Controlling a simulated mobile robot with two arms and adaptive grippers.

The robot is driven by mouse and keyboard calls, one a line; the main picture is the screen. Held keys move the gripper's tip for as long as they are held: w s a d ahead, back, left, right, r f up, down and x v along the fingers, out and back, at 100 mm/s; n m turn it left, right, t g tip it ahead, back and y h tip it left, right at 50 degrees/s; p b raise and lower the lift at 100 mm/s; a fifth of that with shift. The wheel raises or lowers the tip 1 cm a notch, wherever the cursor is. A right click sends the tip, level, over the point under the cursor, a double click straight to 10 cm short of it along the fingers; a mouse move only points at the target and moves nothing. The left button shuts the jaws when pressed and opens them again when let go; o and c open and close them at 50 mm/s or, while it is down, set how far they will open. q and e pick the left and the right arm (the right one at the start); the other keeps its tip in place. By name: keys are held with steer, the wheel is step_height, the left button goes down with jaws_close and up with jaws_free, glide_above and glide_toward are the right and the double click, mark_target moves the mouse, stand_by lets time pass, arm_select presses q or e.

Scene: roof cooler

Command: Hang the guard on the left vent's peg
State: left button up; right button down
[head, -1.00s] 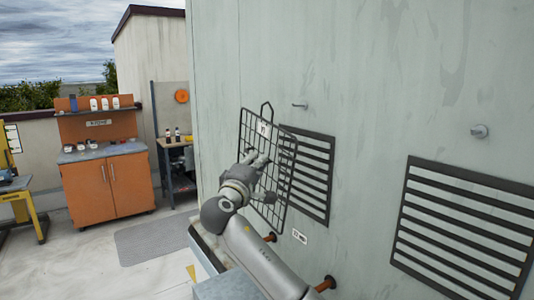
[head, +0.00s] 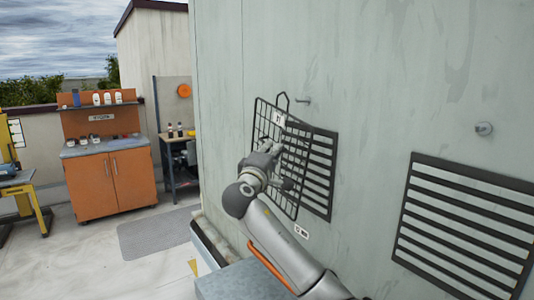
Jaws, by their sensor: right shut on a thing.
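My right gripper (head: 268,158) is shut on the guard (head: 262,122), a dark wire grid with a loop at its top and a small white tag. The guard is upright, seen at a slant, in front of the left part of the left vent (head: 320,170). The left vent's peg (head: 303,100) sticks out of the wall above the vent. The guard's loop (head: 283,97) is just left of the peg in the picture, and they look apart. I cannot tell the depth gap between them. My left gripper is not in view.
A second slatted vent (head: 465,225) with a round-headed peg (head: 484,128) is on the wall at the right. An orange cabinet (head: 112,185) and a workbench (head: 176,150) stand at the back left. A small label (head: 301,231) is below the left vent.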

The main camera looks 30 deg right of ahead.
mark_target(287, 156)
steer(key=d, duration=0.4)
steer(key=shift+w, duration=0.1)
steer(key=shift+w+d+f, duration=0.1)
steer(key=shift+d+f, duration=0.05)
steer(key=shift+d, duration=0.4)
steer(key=shift+d+f+b, duration=0.4)
steer(key=shift+d+f, duration=0.05)
steer(key=shift+d, duration=0.2)
steer(key=c, duration=1.5)
jaws_free()
